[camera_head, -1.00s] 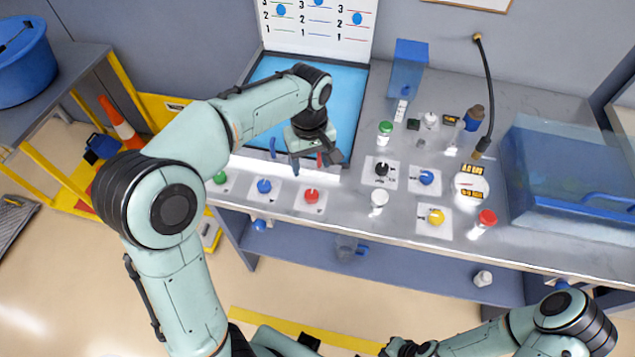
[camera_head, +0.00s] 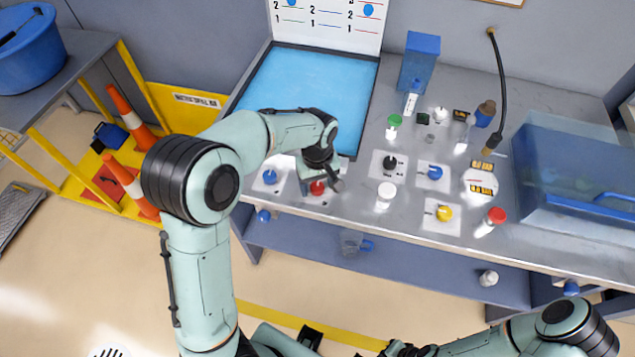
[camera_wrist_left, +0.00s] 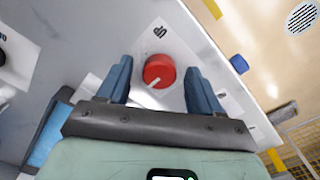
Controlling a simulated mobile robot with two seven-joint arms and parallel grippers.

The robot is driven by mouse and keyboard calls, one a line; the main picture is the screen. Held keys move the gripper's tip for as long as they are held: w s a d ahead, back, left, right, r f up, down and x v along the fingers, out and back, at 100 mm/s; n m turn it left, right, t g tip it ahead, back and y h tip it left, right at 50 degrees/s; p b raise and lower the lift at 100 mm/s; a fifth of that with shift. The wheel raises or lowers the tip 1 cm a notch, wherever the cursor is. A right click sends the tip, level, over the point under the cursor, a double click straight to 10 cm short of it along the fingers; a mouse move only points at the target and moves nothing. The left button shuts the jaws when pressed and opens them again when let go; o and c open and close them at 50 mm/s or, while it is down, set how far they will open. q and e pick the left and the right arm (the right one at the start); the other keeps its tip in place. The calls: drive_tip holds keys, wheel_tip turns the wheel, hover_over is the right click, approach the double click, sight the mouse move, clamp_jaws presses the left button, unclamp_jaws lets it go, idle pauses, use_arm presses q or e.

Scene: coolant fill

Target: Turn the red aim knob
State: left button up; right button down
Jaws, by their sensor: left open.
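The red aim knob (camera_head: 317,188) sits on a white plate on the grey bench, in front of the blue tray. It shows round and red with a white mark in the left wrist view (camera_wrist_left: 159,71). My left gripper (camera_head: 319,182) is directly over it and partly covers it in the head view. In the left wrist view the blue fingers of the open left gripper (camera_wrist_left: 158,77) stand on either side of the knob, with a gap at each side. My right gripper (camera_head: 402,349) is low at the bottom edge, and its jaws are unclear.
A blue knob (camera_head: 270,177) is left of the red one. A black knob (camera_head: 390,162), another blue knob (camera_head: 435,173) and a yellow knob (camera_head: 444,213) are to the right. A white bottle (camera_head: 385,196) stands close by. The blue tray (camera_head: 305,85) lies behind.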

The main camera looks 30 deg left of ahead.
use_arm(q)
drive_tip(key=c, duration=1.1)
drive_tip(key=shift+o, duration=0.2)
drive_tip(key=m, duration=0.4)
drive_tip(key=shift+m, duration=2.3)
drive_tip(key=o, duration=1.1)
drive_tip(key=shift+c, duration=0.2)
